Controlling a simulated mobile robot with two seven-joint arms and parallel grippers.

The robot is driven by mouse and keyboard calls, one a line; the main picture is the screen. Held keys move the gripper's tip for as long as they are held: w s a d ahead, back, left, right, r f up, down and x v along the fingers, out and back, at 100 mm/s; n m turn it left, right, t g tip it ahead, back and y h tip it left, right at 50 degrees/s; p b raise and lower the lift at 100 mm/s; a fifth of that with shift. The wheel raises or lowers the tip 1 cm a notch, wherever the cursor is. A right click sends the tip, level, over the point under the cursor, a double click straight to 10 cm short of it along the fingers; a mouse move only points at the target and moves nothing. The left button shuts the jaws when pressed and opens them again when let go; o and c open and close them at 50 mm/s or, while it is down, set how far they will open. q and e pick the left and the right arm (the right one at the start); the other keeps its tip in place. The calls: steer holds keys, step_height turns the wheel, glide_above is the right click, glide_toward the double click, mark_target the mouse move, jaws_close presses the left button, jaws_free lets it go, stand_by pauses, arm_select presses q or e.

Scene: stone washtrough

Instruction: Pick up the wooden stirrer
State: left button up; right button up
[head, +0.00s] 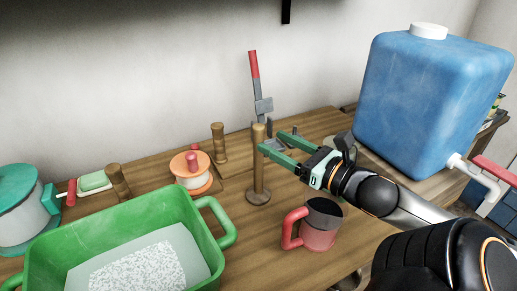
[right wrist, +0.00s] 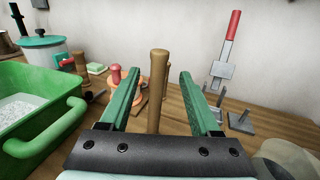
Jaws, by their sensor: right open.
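The wooden stirrer (head: 259,172) stands upright on the wooden table, a tall brown rod with a wider round foot. In the right wrist view the stirrer (right wrist: 158,92) rises between the two green fingers, with space on both sides; its foot is hidden behind the gripper body. My right gripper (head: 273,141) is open and comes from the right at the height of the stirrer's upper part. In the head view one fingertip overlaps the rod; I cannot tell whether they touch. My left gripper is not in view.
A red mug (head: 318,233) stands below my right gripper. A green tub (head: 130,235) with white contents is at front left. An orange-and-white lidded pot (head: 192,172) is behind it. A red-handled tool (head: 257,85) stands at the back, and a blue tank (head: 428,100) at right.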

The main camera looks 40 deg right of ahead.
steer(key=w, duration=0.3)
steer(key=shift+w+a+b, duration=0.15)
steer(key=shift+w+b, duration=0.25)
steer(key=shift+w, duration=1)
steer(key=shift+w+a+b, duration=0.1)
steer(key=shift+w+b, duration=0.3)
steer(key=shift+w, duration=0.95)
jaws_close()
